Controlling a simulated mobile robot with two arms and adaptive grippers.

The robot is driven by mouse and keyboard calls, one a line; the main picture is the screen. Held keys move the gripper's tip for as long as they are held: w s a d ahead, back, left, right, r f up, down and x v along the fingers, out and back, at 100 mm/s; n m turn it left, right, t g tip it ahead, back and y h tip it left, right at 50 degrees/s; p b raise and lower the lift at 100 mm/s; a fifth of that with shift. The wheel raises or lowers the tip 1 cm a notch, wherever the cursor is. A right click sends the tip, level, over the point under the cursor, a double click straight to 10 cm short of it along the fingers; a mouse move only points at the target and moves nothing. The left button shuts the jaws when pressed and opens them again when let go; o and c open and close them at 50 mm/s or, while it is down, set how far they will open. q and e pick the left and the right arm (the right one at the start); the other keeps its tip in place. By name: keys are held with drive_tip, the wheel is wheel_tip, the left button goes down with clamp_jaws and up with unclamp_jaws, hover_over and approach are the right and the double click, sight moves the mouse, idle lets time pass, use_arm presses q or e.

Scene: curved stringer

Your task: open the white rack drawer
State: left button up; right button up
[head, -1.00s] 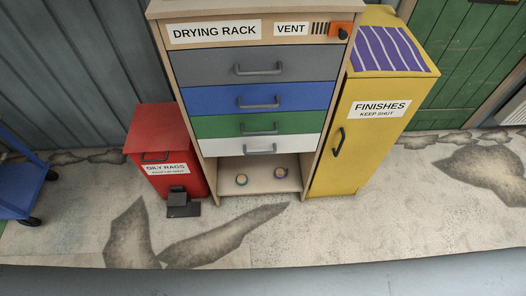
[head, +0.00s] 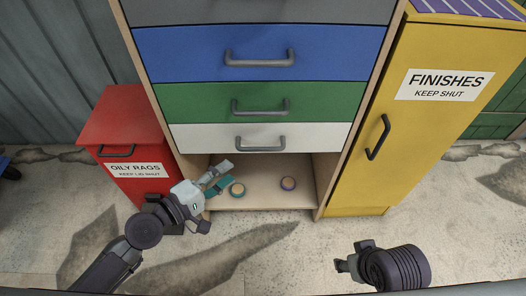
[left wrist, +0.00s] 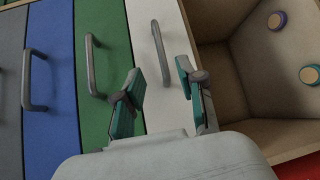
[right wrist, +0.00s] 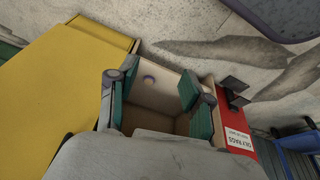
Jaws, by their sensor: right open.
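The white drawer (head: 200,138) is the lowest drawer of the rack and looks shut, flush with the drawers above. Its grey bar handle (head: 260,144) is in the middle of its front. My left gripper (head: 219,178) is open and empty, below and left of that handle, in front of the open bottom shelf. In the left wrist view the white drawer's handle (left wrist: 161,52) lies ahead between my open fingers (left wrist: 159,72), apart from them. My right gripper (head: 350,261) is low at the right, away from the rack; its fingers (right wrist: 155,85) are spread and empty.
Green (head: 190,102) and blue (head: 180,55) drawers sit above. The bottom shelf (head: 262,190) holds two small round items. A red oily rags bin (head: 112,130) stands left, close to my left arm. A yellow finishes cabinet (head: 425,135) stands right. The floor in front is clear.

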sight(262, 149)
use_arm(q)
drive_tip(key=x, duration=1.3)
drive_tip(key=shift+w+d, duration=0.1)
drive_tip(key=shift+w, duration=0.1)
clamp_jaws()
